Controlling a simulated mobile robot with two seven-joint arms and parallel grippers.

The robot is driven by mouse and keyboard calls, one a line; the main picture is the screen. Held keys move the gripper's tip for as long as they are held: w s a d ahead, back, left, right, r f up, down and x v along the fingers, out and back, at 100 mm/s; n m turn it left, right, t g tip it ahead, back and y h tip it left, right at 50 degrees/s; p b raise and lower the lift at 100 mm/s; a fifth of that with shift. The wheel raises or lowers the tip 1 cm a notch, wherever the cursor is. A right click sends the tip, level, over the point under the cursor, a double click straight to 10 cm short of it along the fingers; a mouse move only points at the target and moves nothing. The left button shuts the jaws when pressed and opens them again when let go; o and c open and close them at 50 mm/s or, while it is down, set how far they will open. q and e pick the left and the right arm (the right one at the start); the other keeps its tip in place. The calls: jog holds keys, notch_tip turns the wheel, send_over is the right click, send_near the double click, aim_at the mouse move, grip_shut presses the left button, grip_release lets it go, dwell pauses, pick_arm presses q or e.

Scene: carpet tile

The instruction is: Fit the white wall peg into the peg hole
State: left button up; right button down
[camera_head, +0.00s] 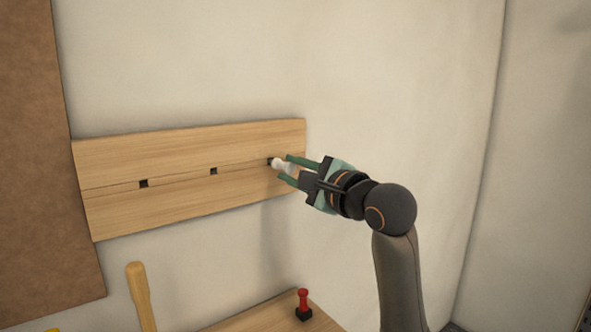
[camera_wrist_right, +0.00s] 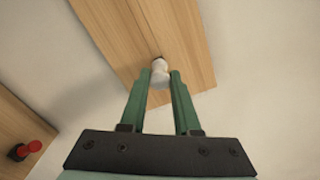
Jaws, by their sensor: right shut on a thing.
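The white wall peg (camera_head: 278,166) is between the green fingers of my right gripper (camera_head: 287,168), which is shut on it. The peg also shows in the right wrist view (camera_wrist_right: 160,72), between the fingertips (camera_wrist_right: 160,84), with its far end at a dark hole in the board. I cannot tell how deep the peg's end sits in the hole. The wooden wall board (camera_head: 190,200) has dark square holes along its middle seam: a left one (camera_head: 144,184), a middle one (camera_head: 213,171) and the right one (camera_head: 270,161), partly covered by the peg. My left gripper is not in view.
Below the board, a red peg-like piece on a black base (camera_head: 303,304) stands on a wooden surface (camera_head: 265,320). A wooden handle (camera_head: 140,292) stands left of it. A brown panel (camera_head: 35,150) is at the far left. The wall around the board is bare.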

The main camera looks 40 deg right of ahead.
jog(key=shift+w, duration=0.25)
jog(key=shift+w, duration=0.3)
jog(key=shift+w+d+p, duration=0.1)
jog(key=shift+w+p, duration=0.35)
jog(key=shift+p, duration=0.05)
jog(key=c, duration=0.9)
grip_release()
jog(key=o, duration=0.3)
jog(key=shift+o, duration=0.2)
